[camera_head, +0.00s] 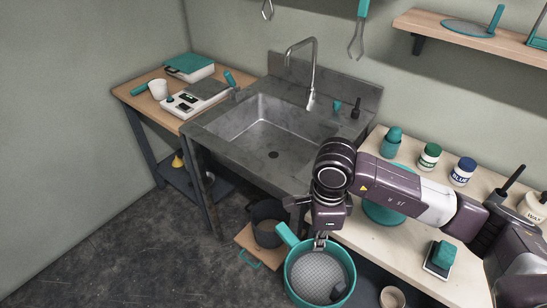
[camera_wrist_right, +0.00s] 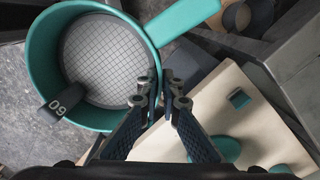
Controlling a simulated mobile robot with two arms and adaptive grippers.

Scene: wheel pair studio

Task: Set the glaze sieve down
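The glaze sieve is a round teal ring with a grey mesh bottom, a teal handle and a dark tab marked 60. In the head view the sieve (camera_head: 318,272) hangs level in front of the right-hand worktop (camera_head: 410,262), its handle pointing up-left. My right gripper (camera_head: 320,241) comes down over its far rim. In the right wrist view the gripper (camera_wrist_right: 165,88) is shut on the rim of the sieve (camera_wrist_right: 103,55), close to the handle. My left gripper is not in view.
The steel sink (camera_head: 262,128) stands behind. A dark bucket (camera_head: 268,222) sits on a low wooden shelf left of the sieve.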

